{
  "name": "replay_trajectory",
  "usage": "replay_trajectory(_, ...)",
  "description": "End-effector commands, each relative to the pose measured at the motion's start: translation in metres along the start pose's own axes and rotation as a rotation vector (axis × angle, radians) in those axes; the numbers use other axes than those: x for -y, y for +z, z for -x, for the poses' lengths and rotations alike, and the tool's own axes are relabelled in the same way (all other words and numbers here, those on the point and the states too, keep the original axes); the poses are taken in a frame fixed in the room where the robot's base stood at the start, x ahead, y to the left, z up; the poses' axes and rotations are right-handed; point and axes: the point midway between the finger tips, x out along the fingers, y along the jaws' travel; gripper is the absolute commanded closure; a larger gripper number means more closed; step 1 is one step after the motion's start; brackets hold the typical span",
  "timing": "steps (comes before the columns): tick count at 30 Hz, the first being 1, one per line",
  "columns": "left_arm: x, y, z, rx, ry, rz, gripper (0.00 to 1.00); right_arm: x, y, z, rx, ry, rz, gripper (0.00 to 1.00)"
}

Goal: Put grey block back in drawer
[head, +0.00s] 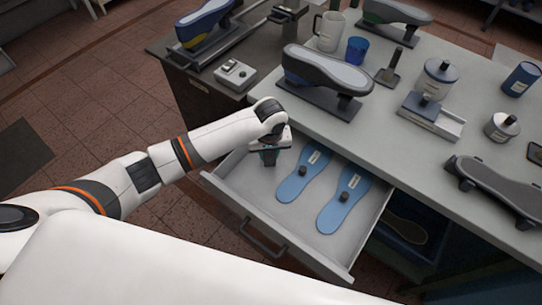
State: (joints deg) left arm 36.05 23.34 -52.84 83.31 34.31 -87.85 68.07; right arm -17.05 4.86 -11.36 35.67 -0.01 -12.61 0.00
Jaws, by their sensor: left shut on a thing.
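My left gripper (269,155) points down into the back left part of the open drawer (232,205), beside the blue insoles. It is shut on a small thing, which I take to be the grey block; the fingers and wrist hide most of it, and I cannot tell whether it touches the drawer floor. Two blue insole shapes (296,184) (336,212), each with a small dark knob, lie in the drawer to the right of the gripper. My right gripper is not in view.
The drawer's front left floor is bare. A dark blue bin (405,245) stands under the table.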

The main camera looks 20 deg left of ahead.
Motion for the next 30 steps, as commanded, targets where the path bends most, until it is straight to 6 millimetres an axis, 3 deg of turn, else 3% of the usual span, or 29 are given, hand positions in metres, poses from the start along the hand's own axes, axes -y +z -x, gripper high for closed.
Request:
replay_trajectory(5,0.0,-0.004,-0.021,-0.001,0.001,-0.001,0.89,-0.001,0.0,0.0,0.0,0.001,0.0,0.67)
replay_trajectory(16,0.0,-0.004,-0.025,-0.001,-0.001,0.0,0.89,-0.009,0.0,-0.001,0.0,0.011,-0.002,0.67)
replay_trajectory(17,0.0,-0.004,-0.025,-0.001,-0.001,0.0,0.63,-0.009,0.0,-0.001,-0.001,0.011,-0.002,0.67)
replay_trajectory(20,0.0,-0.004,-0.025,-0.001,0.0,0.0,0.46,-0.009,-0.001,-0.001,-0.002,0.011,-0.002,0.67)
replay_trajectory(30,0.0,-0.003,-0.021,0.001,0.0,-0.001,0.46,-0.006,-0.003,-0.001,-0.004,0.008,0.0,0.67)
